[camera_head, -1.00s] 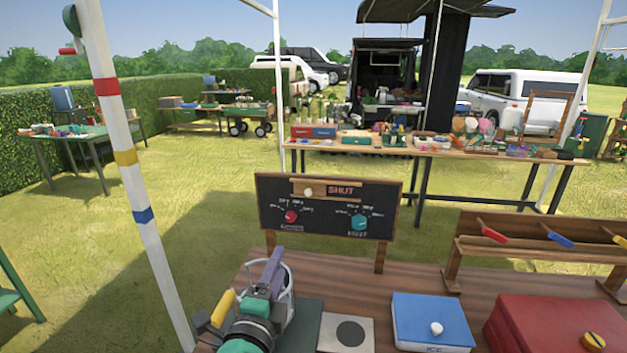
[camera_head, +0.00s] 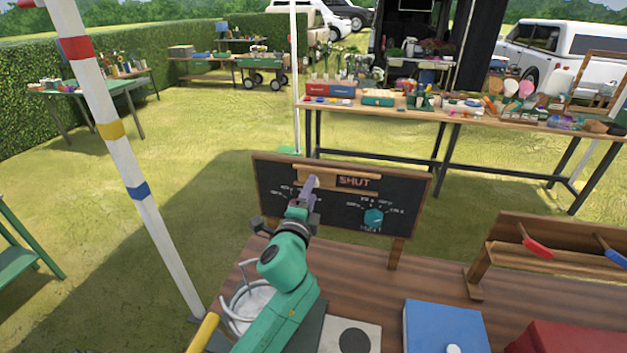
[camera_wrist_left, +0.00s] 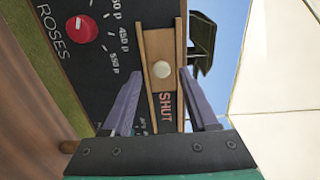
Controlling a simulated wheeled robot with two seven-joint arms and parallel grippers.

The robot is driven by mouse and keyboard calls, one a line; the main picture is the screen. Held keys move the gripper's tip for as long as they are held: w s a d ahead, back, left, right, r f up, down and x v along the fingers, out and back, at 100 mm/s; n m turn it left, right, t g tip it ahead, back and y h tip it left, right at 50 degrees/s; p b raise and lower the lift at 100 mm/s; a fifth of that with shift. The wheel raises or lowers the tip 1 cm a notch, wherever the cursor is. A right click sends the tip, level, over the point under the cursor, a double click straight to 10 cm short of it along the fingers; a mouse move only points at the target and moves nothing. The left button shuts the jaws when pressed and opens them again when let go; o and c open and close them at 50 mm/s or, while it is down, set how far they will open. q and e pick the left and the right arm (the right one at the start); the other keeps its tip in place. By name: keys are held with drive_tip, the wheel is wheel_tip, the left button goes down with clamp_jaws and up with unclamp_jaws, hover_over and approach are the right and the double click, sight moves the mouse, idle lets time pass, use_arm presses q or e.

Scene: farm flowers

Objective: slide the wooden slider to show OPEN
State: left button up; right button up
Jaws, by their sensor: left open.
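The dark price board (camera_head: 340,205) stands upright on the wooden table. The wooden slider (camera_head: 327,180) sits in rails along its top, on the left part, and the word SHUT shows to its right. In the left wrist view the slider (camera_wrist_left: 160,45) has a pale round knob (camera_wrist_left: 162,69). My left gripper (camera_head: 312,187) is at the board, its purple fingers overlapping the knob in the head view. In the wrist view the open fingers lie on either side of the knob; I cannot tell whether they touch it. My right gripper is not in view.
A red dial (camera_wrist_left: 81,29) shows in the wrist view and a teal dial (camera_head: 374,218) on the board's right. A blue box (camera_head: 445,325), a red box (camera_head: 560,338) and a wooden rack (camera_head: 500,255) stand to the right. A striped pole (camera_head: 120,150) rises at left.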

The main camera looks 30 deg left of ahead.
use_arm(q)
drive_tip(key=x, duration=0.2)
drive_tip(key=shift+w+r, duration=0.1)
drive_tip(key=shift+w, duration=0.2)
clamp_jaws()
idle(1.2)
